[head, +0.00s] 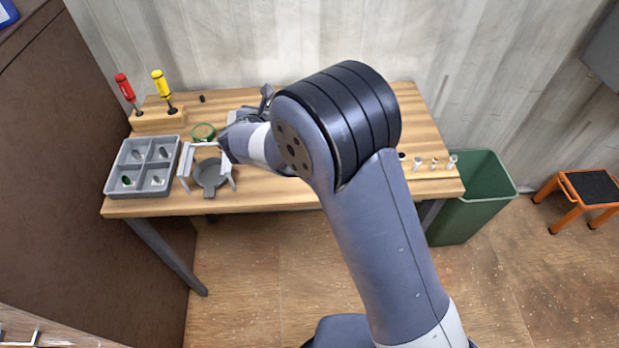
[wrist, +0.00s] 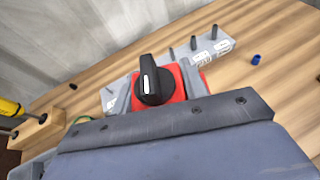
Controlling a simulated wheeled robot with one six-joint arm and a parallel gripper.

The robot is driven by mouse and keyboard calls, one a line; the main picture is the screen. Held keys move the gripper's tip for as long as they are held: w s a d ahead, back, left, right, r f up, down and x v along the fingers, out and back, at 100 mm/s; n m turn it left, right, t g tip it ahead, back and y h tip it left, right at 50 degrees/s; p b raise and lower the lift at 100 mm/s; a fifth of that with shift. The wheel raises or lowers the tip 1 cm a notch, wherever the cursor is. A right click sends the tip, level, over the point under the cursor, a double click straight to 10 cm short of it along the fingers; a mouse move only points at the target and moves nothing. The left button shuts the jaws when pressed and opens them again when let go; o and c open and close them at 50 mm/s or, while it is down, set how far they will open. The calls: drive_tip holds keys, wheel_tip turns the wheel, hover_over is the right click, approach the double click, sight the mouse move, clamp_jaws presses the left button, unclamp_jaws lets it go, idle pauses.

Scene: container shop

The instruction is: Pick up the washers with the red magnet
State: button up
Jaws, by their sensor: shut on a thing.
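My gripper (wrist: 156,88) is shut on the red magnet (wrist: 178,78), a red block with a black knob on top that has a white line. Its fingers clasp the block from both sides. The magnet's underside is hidden, so I cannot tell whether anything clings to it. No washers can be made out for certain.
A wooden block (head: 158,121) holds a red screwdriver (head: 124,86) and a yellow one (head: 161,83). A grey rack with dark pegs (wrist: 220,45) stands just beyond the magnet, near a blue cap (wrist: 255,59). Small white-topped items line the table's right end. A green bin (head: 482,190) stands there.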

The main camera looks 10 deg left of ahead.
drive_tip(key=shift+f+b, duration=4.25)
drive_tip(key=shift+f, duration=0.4)
drive_tip(key=shift+f+b, duration=1.05)
drive_tip(key=shift+f, duration=0.05)
drive_tip(key=shift+r, duration=0.1)
drive_tip(key=shift+r+p, duration=4.45)
drive_tip(key=shift+r, duration=1.5)
drive_tip(key=shift+a, duration=0.1)
